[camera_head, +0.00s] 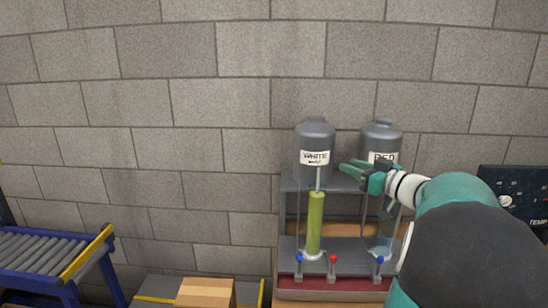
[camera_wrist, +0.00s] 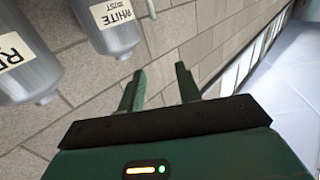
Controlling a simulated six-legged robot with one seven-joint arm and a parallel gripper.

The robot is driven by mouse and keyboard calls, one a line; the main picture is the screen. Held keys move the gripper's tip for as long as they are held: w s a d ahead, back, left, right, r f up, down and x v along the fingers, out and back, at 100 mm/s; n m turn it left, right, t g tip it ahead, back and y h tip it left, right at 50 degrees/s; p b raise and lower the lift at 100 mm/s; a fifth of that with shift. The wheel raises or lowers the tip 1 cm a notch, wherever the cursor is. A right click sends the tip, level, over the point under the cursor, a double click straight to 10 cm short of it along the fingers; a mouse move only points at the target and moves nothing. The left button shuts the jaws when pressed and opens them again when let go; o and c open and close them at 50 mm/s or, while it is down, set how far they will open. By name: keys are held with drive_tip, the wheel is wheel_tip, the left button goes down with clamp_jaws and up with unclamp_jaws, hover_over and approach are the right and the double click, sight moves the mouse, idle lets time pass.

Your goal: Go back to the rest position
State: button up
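My gripper (camera_head: 347,167) is raised in front of the two grey tanks, at the height of their labels. In the wrist view its two green fingers (camera_wrist: 160,74) stand apart with nothing between them. The tank labelled WHITE (camera_head: 315,138) is left of the fingertips in the head view. The second tank (camera_head: 381,134) is behind my gripper, which partly covers its label. Both tanks also show upside down at the upper left of the wrist view.
A tall yellow-green bottle (camera_head: 315,222) stands upright under the WHITE tank's spout. Blue and red knobs (camera_head: 333,260) line the stand's front. A roller conveyor (camera_head: 45,252) is at the left, a cardboard box (camera_head: 205,293) at bottom centre, and a dark control panel (camera_head: 517,199) at the right.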

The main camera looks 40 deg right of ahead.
drive_tip(key=w+a+f+g+y, duration=0.2)
drive_tip(key=a+g, duration=0.1)
drive_tip(key=a, duration=0.6)
drive_tip(key=w+a+f+g+y, duration=0.1)
drive_tip(key=a+f+g, duration=0.1)
drive_tip(key=a, duration=0.7)
drive_tip(key=w+a+f+g+y, duration=0.2)
drive_tip(key=a+f+g, duration=0.1)
drive_tip(key=a, duration=0.6)
drive_tip(key=s+a+f+g+h, duration=0.2)
drive_tip(key=s+a+f, duration=0.1)
drive_tip(key=s+a, duration=0.5)
drive_tip(key=s+a+f+g+h, duration=0.2)
drive_tip(key=s+a+f+h, duration=0.1)
drive_tip(key=s+a, duration=0.4)
drive_tip(key=shift+s+a+f+h, duration=0.2)
drive_tip(key=shift+s+a+h, duration=0.15)
drive_tip(key=shift+a, duration=0.65)
idle(2.8)
